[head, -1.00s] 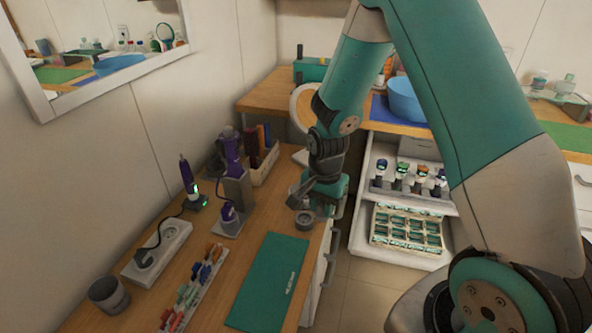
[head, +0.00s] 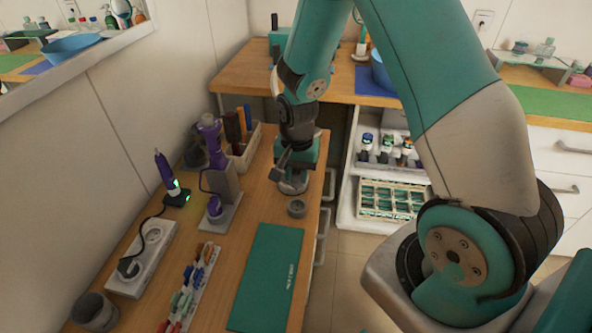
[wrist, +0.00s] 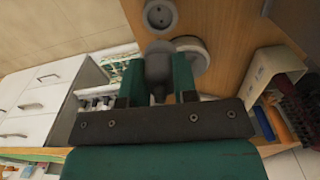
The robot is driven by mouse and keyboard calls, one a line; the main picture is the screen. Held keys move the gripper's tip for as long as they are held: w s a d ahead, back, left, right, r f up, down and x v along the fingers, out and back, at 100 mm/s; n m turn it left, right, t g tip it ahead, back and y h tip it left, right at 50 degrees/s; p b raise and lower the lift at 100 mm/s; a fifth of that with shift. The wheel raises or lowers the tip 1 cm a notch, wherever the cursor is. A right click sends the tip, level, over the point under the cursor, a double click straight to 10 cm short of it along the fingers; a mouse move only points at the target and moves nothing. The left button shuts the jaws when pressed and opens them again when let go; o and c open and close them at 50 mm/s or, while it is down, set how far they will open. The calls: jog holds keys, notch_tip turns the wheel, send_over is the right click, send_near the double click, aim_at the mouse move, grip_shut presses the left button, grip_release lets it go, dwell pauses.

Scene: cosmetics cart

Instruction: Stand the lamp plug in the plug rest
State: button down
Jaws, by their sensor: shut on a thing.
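My gripper (head: 300,170) points down over the far right part of the wooden counter. In the wrist view my gripper (wrist: 158,80) is shut on a grey, rounded piece, the lamp plug (wrist: 158,62), held between its green fingers. In the head view the plug is mostly hidden by the gripper. The plug rest looks to be the small grey round cup with a central hole (head: 297,208); it also shows at the top of the wrist view (wrist: 160,14). The plug is apart from it. A pale round base (wrist: 196,56) lies behind the gripper, partly hidden.
A green mat (head: 266,275) lies in front of the cup. A purple device on a grey stand (head: 222,190), a power strip (head: 143,258) and a bottle box (head: 243,150) stand left. Open drawers (head: 393,200) are at right.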

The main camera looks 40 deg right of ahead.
jog(key=b, duration=0.4)
send_over(297, 199)
jog(key=s+a, duration=0.2)
jog(key=shift+n, duration=0.3)
jog(key=shift+d+f, duration=0.2)
jog(key=shift+f, duration=2.65)
jog(key=shift+f+b, duration=1.1)
jog(key=shift+f, duration=0.75)
jog(key=c, duration=0.8)
grip_release()
notch_tip(297, 199, up, 18)
jog(key=shift+f, duration=0.25)
